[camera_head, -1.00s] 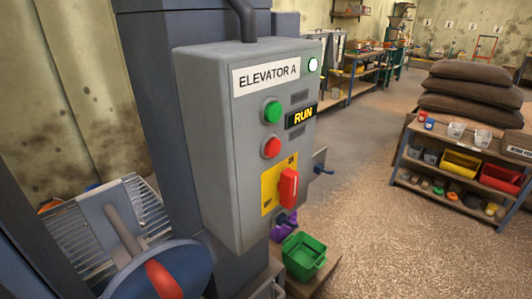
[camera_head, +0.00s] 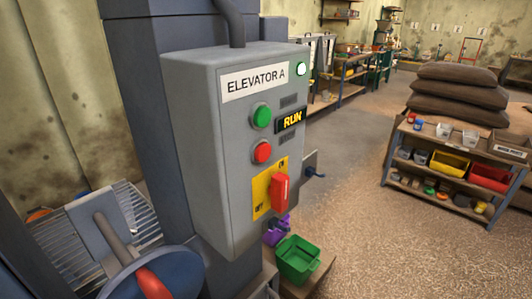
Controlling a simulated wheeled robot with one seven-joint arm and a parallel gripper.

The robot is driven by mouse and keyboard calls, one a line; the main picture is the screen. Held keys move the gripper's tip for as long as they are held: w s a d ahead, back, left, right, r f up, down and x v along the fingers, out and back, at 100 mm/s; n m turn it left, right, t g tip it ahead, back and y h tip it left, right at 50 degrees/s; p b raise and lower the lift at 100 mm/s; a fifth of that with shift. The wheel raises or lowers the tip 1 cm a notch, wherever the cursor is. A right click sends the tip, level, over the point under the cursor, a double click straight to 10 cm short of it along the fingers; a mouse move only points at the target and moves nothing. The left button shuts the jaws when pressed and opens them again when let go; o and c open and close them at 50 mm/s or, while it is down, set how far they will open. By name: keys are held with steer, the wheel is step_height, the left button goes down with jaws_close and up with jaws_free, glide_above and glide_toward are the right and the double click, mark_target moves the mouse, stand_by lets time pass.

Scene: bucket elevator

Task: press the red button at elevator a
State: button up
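The red button (camera_head: 263,153) is a round push button on the front of a grey control box (camera_head: 205,160) labelled ELEVATOR A (camera_head: 254,81). A green button (camera_head: 261,116) sits just above it, and a lit RUN display (camera_head: 291,121) is to the right. Below it is a red rotary handle (camera_head: 280,193) on a yellow plate marked ON and OFF. A white lamp (camera_head: 301,69) glows at the box's upper right. My gripper is not in this view, and nothing covers the red button.
A green bin (camera_head: 299,259) sits below the box. A shelf unit (camera_head: 453,197) and stacked sacks (camera_head: 458,92) stand at right. The floor between is open.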

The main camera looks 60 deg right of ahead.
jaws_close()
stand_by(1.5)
